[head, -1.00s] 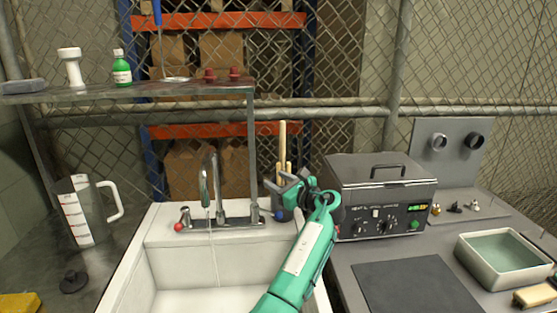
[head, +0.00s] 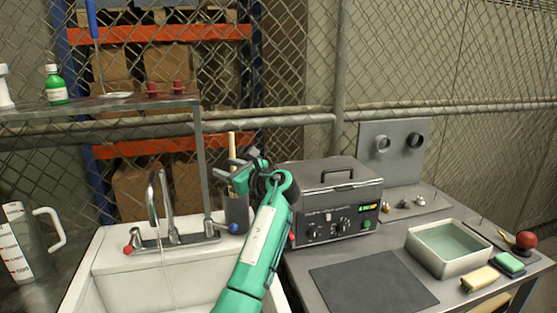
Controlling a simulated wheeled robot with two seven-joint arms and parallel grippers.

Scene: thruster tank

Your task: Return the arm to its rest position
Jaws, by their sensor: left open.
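My left arm, teal, reaches up from the bottom middle in the head view. Its gripper (head: 236,170) is open and empty, above the blue tap knob (head: 233,228) and in front of the dark holder with wooden sticks (head: 234,210). The gripper looks apart from the knob. The faucet (head: 160,195) stands at the back of the white sink (head: 110,257), and a thin stream of water runs from it. My right gripper does not show.
A grey tank unit with a lid (head: 330,185) stands close to the right of my arm. A measuring jug (head: 25,245) and a shelf (head: 100,108) are on the left.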

